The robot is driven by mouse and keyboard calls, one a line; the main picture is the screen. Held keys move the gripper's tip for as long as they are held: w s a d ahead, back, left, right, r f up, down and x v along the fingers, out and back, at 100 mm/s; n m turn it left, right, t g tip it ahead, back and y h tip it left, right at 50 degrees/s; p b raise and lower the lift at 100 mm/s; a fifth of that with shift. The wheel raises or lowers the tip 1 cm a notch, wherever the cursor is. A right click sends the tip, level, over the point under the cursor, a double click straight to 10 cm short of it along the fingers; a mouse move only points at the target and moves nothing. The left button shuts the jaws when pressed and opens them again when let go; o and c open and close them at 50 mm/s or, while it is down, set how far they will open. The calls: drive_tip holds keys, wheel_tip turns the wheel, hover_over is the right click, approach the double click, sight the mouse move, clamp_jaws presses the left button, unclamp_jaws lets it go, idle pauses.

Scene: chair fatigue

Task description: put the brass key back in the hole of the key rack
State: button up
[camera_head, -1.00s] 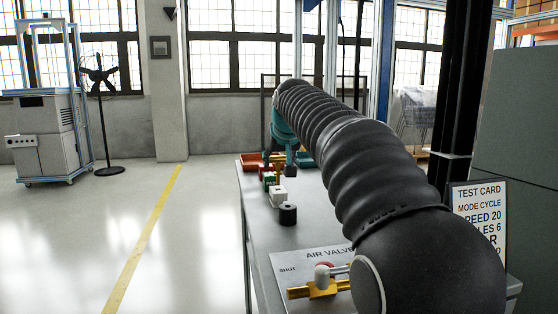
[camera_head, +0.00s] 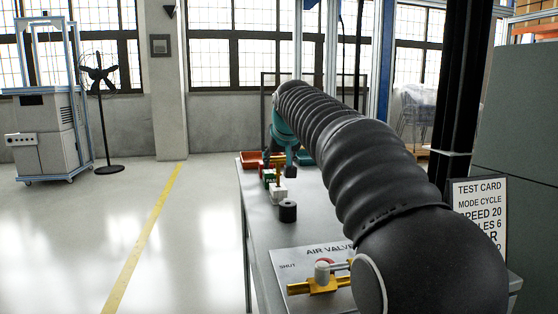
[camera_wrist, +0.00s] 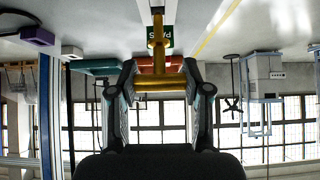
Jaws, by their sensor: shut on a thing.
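My gripper (camera_wrist: 160,85) is shut on the brass key in the wrist view. In the head view my gripper (camera_head: 284,158) is small and partly behind my arm, above the far part of the table. A thin brownish shape below it, probably the key, stands over or behind a small white block (camera_head: 278,193). I cannot tell if they touch, or whether this block is the key rack. The key's far end is not clear.
A green block (camera_wrist: 169,38) marked PASS lies behind the key. A red tray (camera_head: 250,160) and a teal tray (camera_head: 306,158) are at the table's far end. A black cylinder (camera_head: 287,211) and the air valve panel (camera_head: 300,262) are nearer. A purple block (camera_wrist: 38,36) is at upper left.

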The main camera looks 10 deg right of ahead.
sight(279, 170)
drive_tip(key=shift+f+b, duration=1.15)
drive_tip(key=shift+f, duration=0.45)
drive_tip(key=o, duration=1.5)
drive_tip(key=shift+c, duration=0.2)
drive_tip(key=v, duration=1.2)
